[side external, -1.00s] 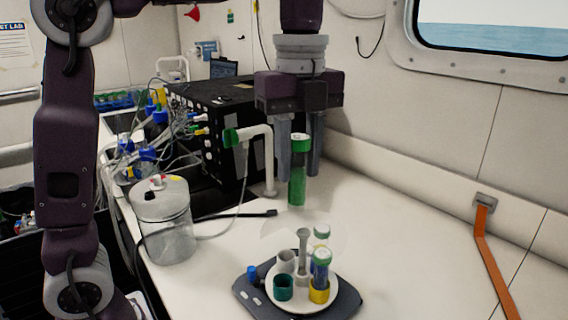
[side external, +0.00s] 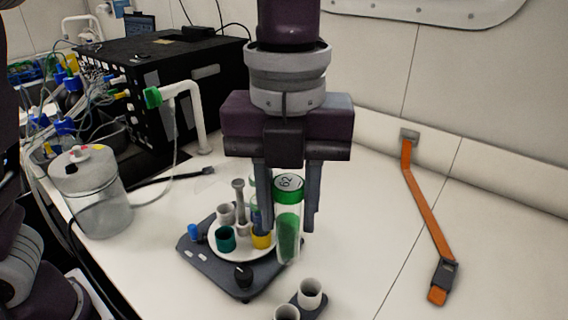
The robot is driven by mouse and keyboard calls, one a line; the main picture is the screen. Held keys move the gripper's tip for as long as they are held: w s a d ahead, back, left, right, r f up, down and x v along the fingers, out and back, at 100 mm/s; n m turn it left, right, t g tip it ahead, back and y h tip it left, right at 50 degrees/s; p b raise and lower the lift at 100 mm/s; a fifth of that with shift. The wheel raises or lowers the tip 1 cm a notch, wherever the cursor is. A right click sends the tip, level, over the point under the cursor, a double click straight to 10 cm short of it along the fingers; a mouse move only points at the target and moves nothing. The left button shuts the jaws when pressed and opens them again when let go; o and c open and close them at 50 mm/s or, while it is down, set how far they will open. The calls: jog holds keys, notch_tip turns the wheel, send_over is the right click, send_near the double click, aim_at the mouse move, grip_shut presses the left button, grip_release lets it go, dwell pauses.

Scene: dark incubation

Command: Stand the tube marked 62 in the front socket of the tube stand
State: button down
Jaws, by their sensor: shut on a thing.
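The tube marked 62 (side external: 289,228) is clear with green contents and a green cap with "62" on top. My gripper (side external: 287,226) is shut on it, with a finger on either side, and holds it upright. The tube stand (side external: 319,309) is at the bottom of the view, a small dark base with two white sockets. Its front socket (side external: 286,313) is cut off by the picture's lower edge, and its back socket (side external: 310,293) looks empty. The tube appears beyond the stand in the picture, not over the front socket.
An orange strap (side external: 424,205) lies right; the bench between is clear.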

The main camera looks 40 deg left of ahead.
notch_tip(320, 180, down, 15)
jog(key=shift+r, duration=0.15)
dwell(1.3)
jog(key=shift+f, duration=0.85)
jog(key=shift+f, duration=0.15)
jog(key=shift+f, duration=0.55)
jog(key=shift+f, duration=0.15)
jog(key=shift+f, duration=0.4)
